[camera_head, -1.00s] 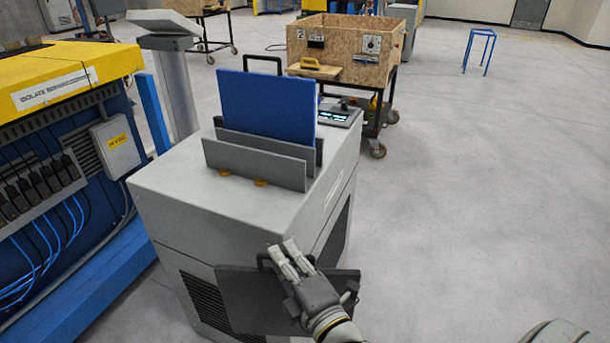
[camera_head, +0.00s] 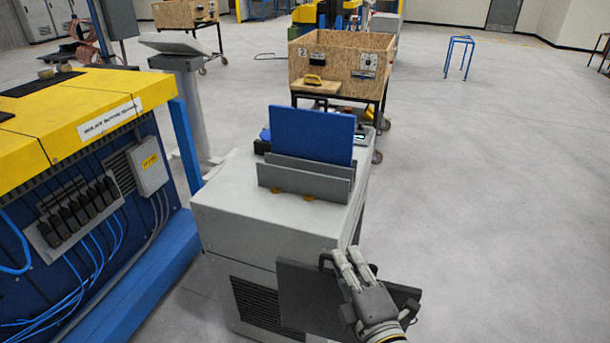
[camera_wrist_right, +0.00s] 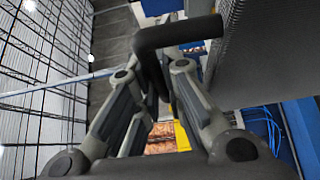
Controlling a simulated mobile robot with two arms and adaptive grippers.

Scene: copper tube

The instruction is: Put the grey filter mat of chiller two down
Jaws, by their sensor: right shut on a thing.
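The grey filter mat (camera_head: 311,293) is a dark flat panel with a black handle, upright in front of the light grey chiller cabinet (camera_head: 262,236). My right gripper (camera_head: 342,264) is shut on the mat's handle. In the right wrist view the fingers (camera_wrist_right: 158,100) close around the black handle (camera_wrist_right: 178,37), and a grey ribbed surface (camera_wrist_right: 262,50) shows at the right. I cannot tell whether the mat touches the cabinet. A blue panel (camera_head: 311,135) stands upright in a grey slotted holder (camera_head: 303,182) on the cabinet top. My left gripper is out of view.
A yellow and blue machine (camera_head: 75,110) with cables stands on the left, close to the cabinet. A grey pedestal (camera_head: 187,105) is behind it. A wooden crate (camera_head: 372,74) on a wheeled cart is at the back. The floor (camera_head: 500,190) on the right is clear.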

